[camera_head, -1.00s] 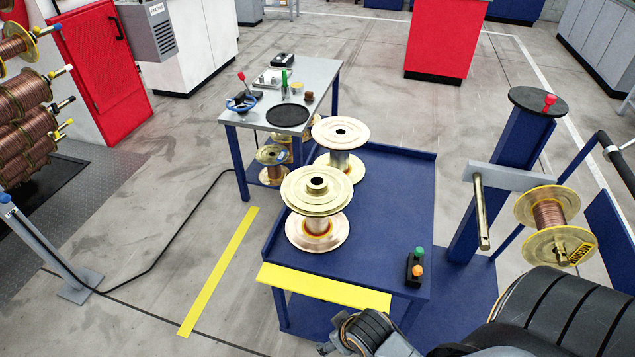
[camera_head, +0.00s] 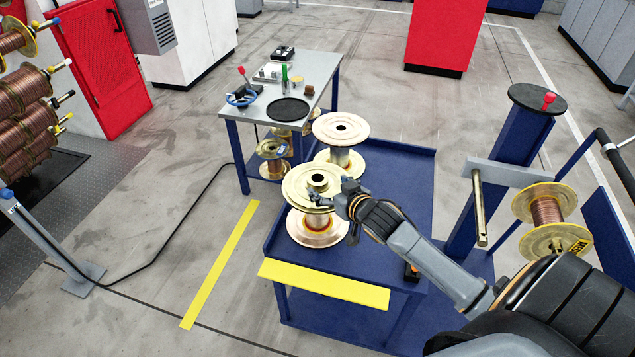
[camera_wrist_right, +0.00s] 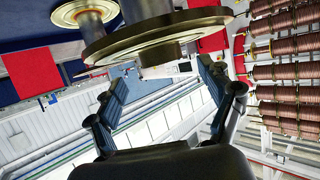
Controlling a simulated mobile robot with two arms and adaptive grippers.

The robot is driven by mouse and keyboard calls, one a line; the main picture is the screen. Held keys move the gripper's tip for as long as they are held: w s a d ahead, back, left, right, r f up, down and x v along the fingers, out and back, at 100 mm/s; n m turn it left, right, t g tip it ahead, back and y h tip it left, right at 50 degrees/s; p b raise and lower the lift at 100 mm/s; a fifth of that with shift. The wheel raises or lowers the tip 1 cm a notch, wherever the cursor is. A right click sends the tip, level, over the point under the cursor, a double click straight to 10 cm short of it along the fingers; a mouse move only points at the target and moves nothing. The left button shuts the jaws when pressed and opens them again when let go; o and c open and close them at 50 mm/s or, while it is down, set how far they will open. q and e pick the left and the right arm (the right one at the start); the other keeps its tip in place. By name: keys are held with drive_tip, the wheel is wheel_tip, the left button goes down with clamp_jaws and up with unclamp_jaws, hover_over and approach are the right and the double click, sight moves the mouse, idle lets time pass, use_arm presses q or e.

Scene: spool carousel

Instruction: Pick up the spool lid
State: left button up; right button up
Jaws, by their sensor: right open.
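The gold spool lid (camera_head: 300,178), a round disc with a raised hub (camera_head: 318,180), lies on top of the nearer spool (camera_head: 318,228) on the blue cart. My right gripper (camera_head: 326,192) is at the lid's right side, close to the hub. It is open. In the right wrist view the lid (camera_wrist_right: 160,42) lies just beyond the spread fingers (camera_wrist_right: 168,80), and I see nothing held between them. Whether a finger touches the lid I cannot tell. My left gripper is not in view.
A second spool (camera_head: 340,128) stands just behind on the blue cart (camera_head: 400,190). A grey table (camera_head: 325,85) with tools and a black disc (camera_head: 288,109) is behind left. A copper-wound spool (camera_head: 547,211) hangs at right. The cart's right side has free room.

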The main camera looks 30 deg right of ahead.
sight(317, 178)
drive_tip(key=shift+r+p+x, duration=0.1)
drive_tip(key=shift+p+x, duration=0.15)
drive_tip(key=shift+x, duration=1.35)
drive_tip(key=shift+r+p+x, duration=0.15)
drive_tip(key=shift+p+x, duration=0.1)
drive_tip(key=shift+x, duration=1.35)
drive_tip(key=shift+w+a, duration=0.1)
drive_tip(key=shift+a, duration=0.05)
drive_tip(key=c, duration=1.7)
drive_tip(key=shift+r, duration=0.1)
clamp_jaws()
